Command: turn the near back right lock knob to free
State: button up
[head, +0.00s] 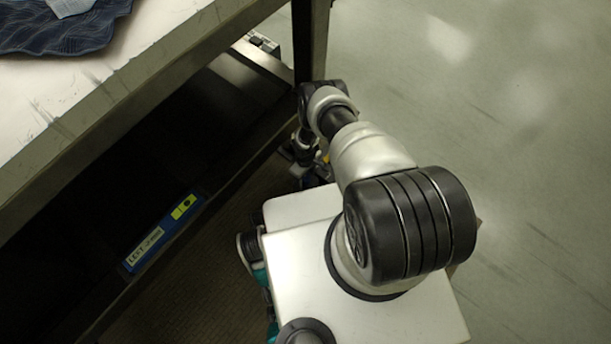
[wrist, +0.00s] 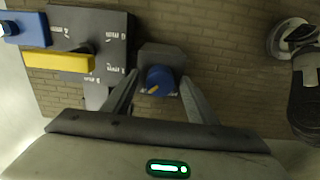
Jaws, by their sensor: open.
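A blue round knob (wrist: 161,77) with a yellow mark shows in the wrist view, on a dark grey block (wrist: 163,55). My gripper (wrist: 158,84) is open, with one finger on each side of the knob. I cannot tell whether either finger touches it. I also cannot tell from its mark alone which setting it is at. In the head view my gripper (head: 304,155) is small and dark below the table edge, and the knob cannot be made out there.
In the head view, a table (head: 120,85) stands at upper left above a blue label (head: 160,234). Open floor (head: 480,110) lies right.

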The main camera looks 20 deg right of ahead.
aim_at(306, 177)
jog(key=shift+r, duration=0.1)
notch_tip(306, 177, up, 17)
jog(key=p, duration=0.6)
jog(key=shift+p, duration=0.35)
jog(key=shift+s+r, duration=0.1)
